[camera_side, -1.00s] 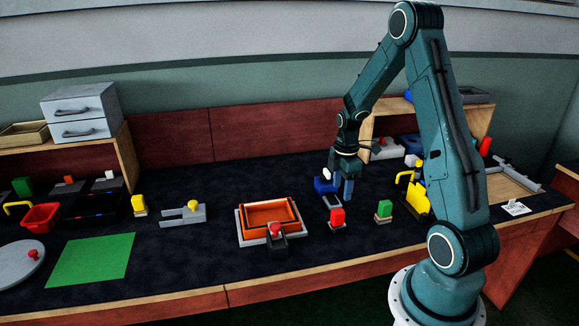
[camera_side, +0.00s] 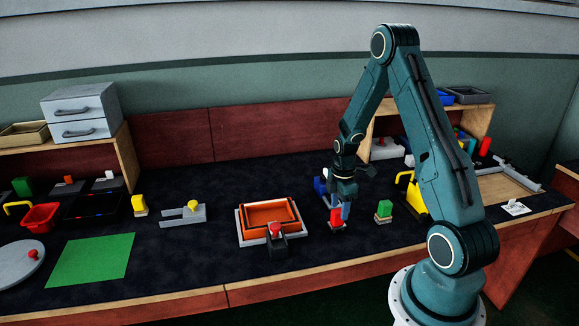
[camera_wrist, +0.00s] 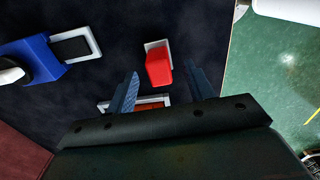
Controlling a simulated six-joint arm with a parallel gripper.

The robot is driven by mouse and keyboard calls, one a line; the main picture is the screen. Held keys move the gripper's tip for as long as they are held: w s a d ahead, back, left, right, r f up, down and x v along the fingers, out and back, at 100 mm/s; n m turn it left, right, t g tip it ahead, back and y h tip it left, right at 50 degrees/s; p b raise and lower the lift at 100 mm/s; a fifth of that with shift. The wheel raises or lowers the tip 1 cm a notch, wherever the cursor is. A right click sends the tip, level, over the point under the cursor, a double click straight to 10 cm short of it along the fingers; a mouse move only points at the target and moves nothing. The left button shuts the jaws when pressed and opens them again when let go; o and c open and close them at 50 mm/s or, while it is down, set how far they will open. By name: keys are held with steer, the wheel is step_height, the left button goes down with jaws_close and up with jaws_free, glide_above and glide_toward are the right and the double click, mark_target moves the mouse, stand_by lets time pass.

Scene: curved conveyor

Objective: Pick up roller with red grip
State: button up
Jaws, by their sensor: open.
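The roller with the red grip (camera_side: 336,217) stands on the dark bench top, a red block over a pale base. In the wrist view its red grip (camera_wrist: 158,68) shows just beyond and between the fingertips, with a pale plate behind it. My gripper (camera_side: 342,203) points down, close above and beside the red grip. In the wrist view my gripper (camera_wrist: 161,69) has its two blue fingers spread wide, with nothing held between them. I cannot tell whether either finger touches the grip.
A blue object (camera_side: 320,187) with a pale frame stands behind the roller. A green block (camera_side: 384,207) on a pale base is to the right, near a yellow-handled item (camera_side: 413,196). An orange tray (camera_side: 266,213) lies left. Bench between is clear.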

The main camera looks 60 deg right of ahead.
mark_target(338, 210)
steer(key=shift+w+f, duration=0.1)
steer(key=shift+f, duration=2)
steer(key=c, duration=1.1)
